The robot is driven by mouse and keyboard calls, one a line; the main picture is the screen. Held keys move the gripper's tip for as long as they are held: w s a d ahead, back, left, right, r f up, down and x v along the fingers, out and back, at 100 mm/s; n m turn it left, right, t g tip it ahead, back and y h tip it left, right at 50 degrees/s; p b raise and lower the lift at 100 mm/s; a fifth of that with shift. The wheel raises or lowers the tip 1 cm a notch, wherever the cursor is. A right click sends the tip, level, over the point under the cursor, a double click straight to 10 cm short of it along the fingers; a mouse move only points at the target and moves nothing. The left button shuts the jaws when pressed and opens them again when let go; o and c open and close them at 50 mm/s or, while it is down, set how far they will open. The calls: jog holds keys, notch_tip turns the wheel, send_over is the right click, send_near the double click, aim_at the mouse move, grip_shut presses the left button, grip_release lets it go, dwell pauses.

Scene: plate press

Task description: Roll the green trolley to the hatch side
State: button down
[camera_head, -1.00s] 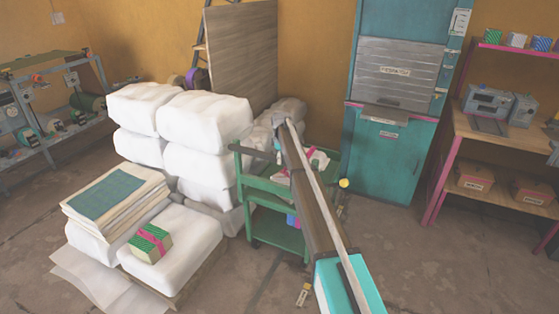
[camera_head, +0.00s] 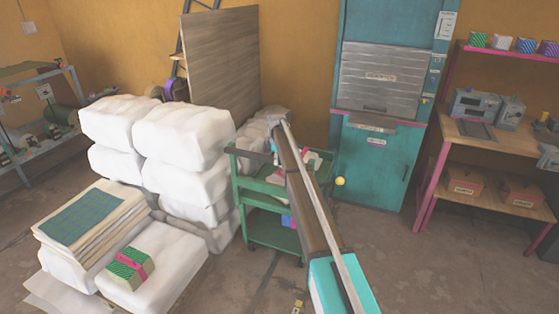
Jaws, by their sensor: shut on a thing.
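The green trolley (camera_head: 278,238) stands in the middle, beside the white bales and in front of the teal hatch cabinet. It has a top tray and a lower shelf, with small items on both. My arm reaches out over it from the lower right and hides part of its right side. My gripper (camera_head: 272,145) is at the trolley's top left end, near its handle, and looks shut on it; the fingertips are small and partly hidden. The hatch (camera_head: 379,80) is a grey slatted shutter in the teal cabinet (camera_head: 372,165), behind and right of the trolley.
Stacked white bales (camera_head: 185,140) stand close on the trolley's left. A wrapped green-and-pink packet (camera_head: 130,268) lies on a bale in front. A pink-legged workbench (camera_head: 495,150) stands at the right. The floor (camera_head: 400,265) between trolley and workbench is clear.

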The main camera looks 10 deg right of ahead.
jog(key=shift+w, duration=0.3)
jog(key=shift+c, duration=1.8)
grip_release()
jog(key=shift+d, duration=0.1)
jog(key=shift+s, duration=0.1)
